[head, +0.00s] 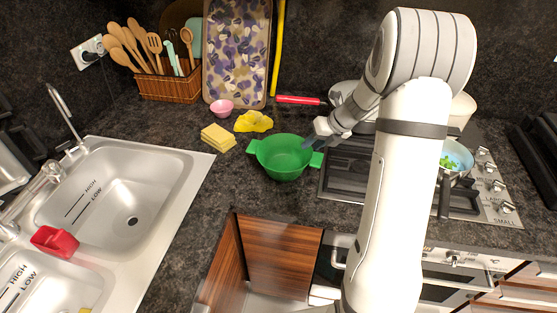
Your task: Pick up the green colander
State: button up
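The green colander (285,163) stands upright on the dark countertop, between the sink and the stove. It is a round bowl with a small handle at its left and another at its right. My gripper (312,144) is at the colander's right rim, close to the right handle. The gripper is small here and seen from behind the wrist. I cannot tell whether its fingers touch the colander or whether they are open or shut.
Yellow sponges (218,137), a yellow cloth (253,121) and a pink bowl (221,107) sit behind the colander. A gas stove (345,175) with pans is at right. An open wooden cabinet door (278,255) is below.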

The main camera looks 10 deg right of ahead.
aim_at(303, 153)
jog(key=x, duration=0.5)
jog(key=shift+c, duration=0.4)
grip_shut()
